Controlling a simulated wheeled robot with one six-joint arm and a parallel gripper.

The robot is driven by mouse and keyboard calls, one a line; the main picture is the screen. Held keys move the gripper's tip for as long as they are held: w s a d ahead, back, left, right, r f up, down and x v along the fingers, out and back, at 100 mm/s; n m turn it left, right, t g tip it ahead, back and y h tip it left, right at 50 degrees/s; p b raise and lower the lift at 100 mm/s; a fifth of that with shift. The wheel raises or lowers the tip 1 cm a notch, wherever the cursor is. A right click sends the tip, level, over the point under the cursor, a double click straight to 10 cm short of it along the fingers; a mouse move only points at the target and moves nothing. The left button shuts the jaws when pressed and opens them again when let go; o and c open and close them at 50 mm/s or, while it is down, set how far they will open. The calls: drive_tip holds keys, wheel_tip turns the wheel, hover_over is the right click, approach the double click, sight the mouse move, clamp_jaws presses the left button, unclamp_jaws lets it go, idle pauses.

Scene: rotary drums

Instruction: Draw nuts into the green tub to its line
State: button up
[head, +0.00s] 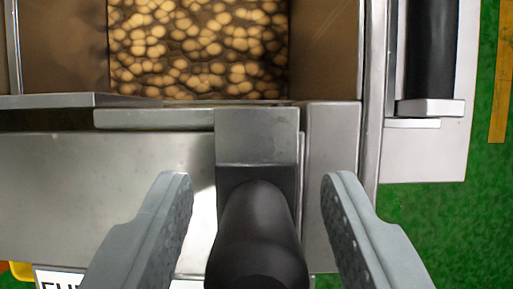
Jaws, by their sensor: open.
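Nuts (200,45), round and pale tan, fill a square opening or window at the top of the head view. Below them a black rounded handle (258,235) sticks out toward me from a grey metal bracket (257,135). My gripper (258,188) is open, with one grey finger on each side of the handle. Gaps show between the handle and both fingers, so they look apart from it. I cannot make out the green tub or its line in this view.
Metal housing surrounds the nuts. A black cylindrical bar (432,48) sits in a metal frame at the upper right. Green floor (450,225) with an orange stripe (500,90) lies right. A partly cut-off white label (60,279) and a yellow piece (20,270) show at lower left.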

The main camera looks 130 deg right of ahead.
drive_tip(key=shift+w+a+f, duration=0.1)
drive_tip(key=shift+w+f, duration=0.05)
drive_tip(key=shift+f, duration=0.25)
clamp_jaws()
drive_tip(key=shift+s+a, duration=1.35)
drive_tip(key=shift+s, duration=0.2)
unclamp_jaws()
drive_tip(key=v, duration=1.7)
drive_tip(key=shift+r, duration=0.2)
idle(3.3)
